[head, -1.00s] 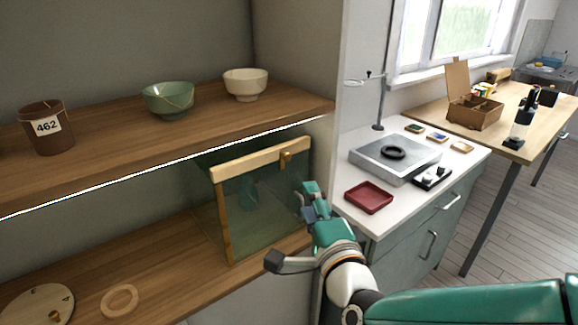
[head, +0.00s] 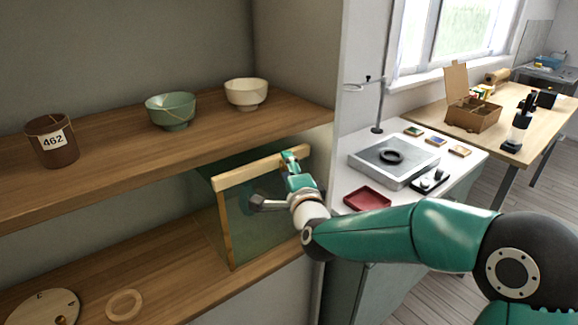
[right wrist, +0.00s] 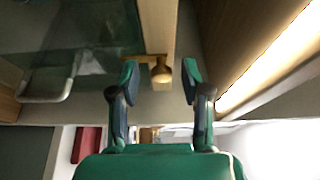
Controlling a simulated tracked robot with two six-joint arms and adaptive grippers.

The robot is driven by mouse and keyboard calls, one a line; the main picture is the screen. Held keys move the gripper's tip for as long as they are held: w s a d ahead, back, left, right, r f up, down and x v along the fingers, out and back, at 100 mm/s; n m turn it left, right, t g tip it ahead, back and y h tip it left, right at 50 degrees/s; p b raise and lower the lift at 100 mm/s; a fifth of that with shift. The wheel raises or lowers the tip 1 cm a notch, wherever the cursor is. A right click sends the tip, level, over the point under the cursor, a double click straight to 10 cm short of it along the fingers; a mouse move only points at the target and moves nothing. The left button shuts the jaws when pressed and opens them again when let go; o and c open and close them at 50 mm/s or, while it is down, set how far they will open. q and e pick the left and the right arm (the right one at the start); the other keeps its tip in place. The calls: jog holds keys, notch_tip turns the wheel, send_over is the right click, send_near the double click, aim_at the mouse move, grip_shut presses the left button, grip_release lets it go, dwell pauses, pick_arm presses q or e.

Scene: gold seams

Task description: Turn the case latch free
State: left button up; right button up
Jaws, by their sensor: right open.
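The case (head: 265,215) is a glass box with a wooden frame on the lower shelf. Its top rail (head: 245,172) carries the latch, a small brass knob (right wrist: 161,73) with a thin plate, seen in the right wrist view. My right gripper (head: 289,158) is at the right end of that rail and covers the latch in the head view. In the right wrist view the gripper (right wrist: 160,78) is open, with one finger on each side of the knob and a visible gap to both. My left gripper is not in view.
The upper shelf (head: 100,140) runs just above the case and holds a green bowl (head: 171,111), a cream bowl (head: 246,93) and a brown pot (head: 52,141). A wooden ring (head: 124,304) lies left of the case. A white cabinet with a red tray (head: 367,198) stands to the right.

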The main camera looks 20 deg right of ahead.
jog(key=shift+w, duration=0.1)
grip_shut()
jog(key=shift+w+d+f+n+t+y+b, duration=0.15)
jog(key=shift+n+t+y+b, duration=0.35)
jog(key=shift+n+y+b, duration=2.2)
jog(key=shift+s+f+n+t+y+b, duration=0.15)
jog(key=shift+n+t+b, duration=0.35)
jog(key=shift+n+b, duration=4.55)
jog(key=shift+w+d+f+n+t+y+b, duration=0.35)
jog(key=shift+n+y+b, duration=1.1)
jog(key=shift+n+b, duration=2.45)
jog(key=shift+s+a+r+m+b, duration=0.2)
jog(key=shift+a+m+b, duration=0.1)
jog(key=shift+b, duration=0.15)
